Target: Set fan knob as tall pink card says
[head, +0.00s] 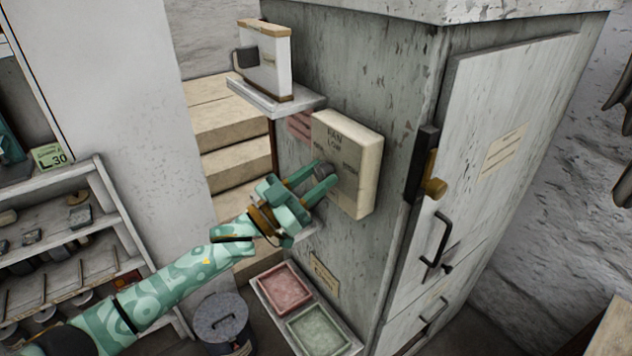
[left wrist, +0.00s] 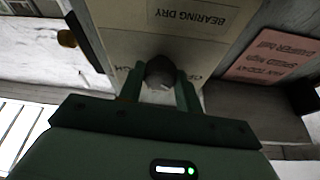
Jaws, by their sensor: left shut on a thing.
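The fan box (head: 362,140) is cream with a grey face plate, mounted on the side of the grey cabinet. Its dark round knob (head: 323,170) also shows in the left wrist view (left wrist: 160,72). My left gripper (head: 326,178) is shut on this knob, one finger on each side. The fingers and knob hide part of the dial lettering, so the setting cannot be told. A pink card (head: 299,126) is partly hidden behind the box; in the left wrist view the pink card (left wrist: 270,55) is upside down, with small lettering about fan, speed and damper. My right gripper is out of view.
A small shelf (head: 275,98) with a white box (head: 264,60) juts out above the fan box. Red and green trays (head: 285,288) and a lidded bin (head: 222,322) stand below. A door with a brass knob (head: 435,188) is at right.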

